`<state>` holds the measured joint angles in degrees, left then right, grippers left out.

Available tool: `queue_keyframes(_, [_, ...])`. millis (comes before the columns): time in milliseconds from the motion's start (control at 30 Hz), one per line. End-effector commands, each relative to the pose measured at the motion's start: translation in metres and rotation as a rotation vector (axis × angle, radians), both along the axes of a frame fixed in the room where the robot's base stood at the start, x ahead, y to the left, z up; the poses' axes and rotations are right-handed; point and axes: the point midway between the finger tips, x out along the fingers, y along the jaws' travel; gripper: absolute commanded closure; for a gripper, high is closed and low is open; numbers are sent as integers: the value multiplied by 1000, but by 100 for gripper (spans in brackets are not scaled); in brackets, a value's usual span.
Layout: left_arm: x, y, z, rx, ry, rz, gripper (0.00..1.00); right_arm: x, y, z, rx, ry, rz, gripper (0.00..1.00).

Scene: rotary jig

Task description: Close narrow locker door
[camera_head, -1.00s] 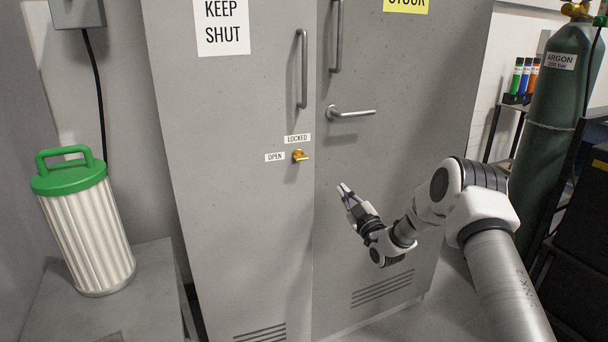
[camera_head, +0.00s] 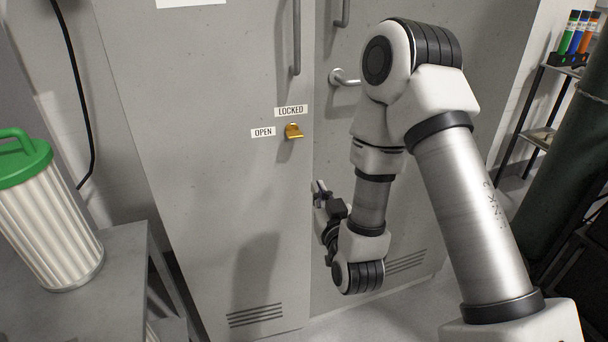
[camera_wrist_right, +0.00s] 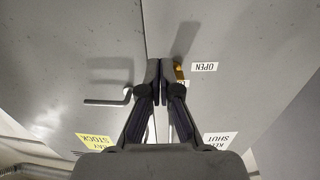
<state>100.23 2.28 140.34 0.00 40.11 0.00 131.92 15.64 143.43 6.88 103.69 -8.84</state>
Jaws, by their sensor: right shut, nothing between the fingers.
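The narrow locker door (camera_head: 215,190) is the grey left-hand door. It looks about flush with the neighbouring door, but a small gap cannot be ruled out. Its brass latch (camera_head: 293,132) sits near the seam, with an OPEN label (camera_head: 263,132) to its left and a LOCKED label (camera_head: 291,111) above. My right gripper (camera_head: 319,187) is shut and empty, in front of the seam, below the latch in the head view. In the right wrist view, upside down, its fingertips (camera_wrist_right: 159,68) appear beside the partly hidden latch (camera_wrist_right: 179,72); contact cannot be told. My left gripper is out of view.
The right-hand door has a lever handle (camera_head: 344,78), partly behind my arm. A green-topped filter cartridge (camera_head: 50,215) stands on a grey stand (camera_head: 120,265) at left. A dark green gas cylinder (camera_head: 560,180) and a rack with coloured tubes (camera_head: 570,58) stand at right.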

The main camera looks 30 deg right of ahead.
Motion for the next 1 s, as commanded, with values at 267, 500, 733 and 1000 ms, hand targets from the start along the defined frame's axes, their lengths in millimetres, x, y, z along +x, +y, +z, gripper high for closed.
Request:
queue_keyframes(267, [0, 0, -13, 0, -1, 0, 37, 42, -14, 3, 1, -4, 4, 100])
queue_keyframes(500, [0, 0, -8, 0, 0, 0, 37, 90, -29, 2, -1, -2, 5, 100])
queue_keyframes(733, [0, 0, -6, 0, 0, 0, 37, 113, -37, 0, 0, 0, 6, 100])
queue_keyframes(1000, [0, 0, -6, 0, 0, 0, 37, 114, -37, 0, 0, 0, 6, 100])
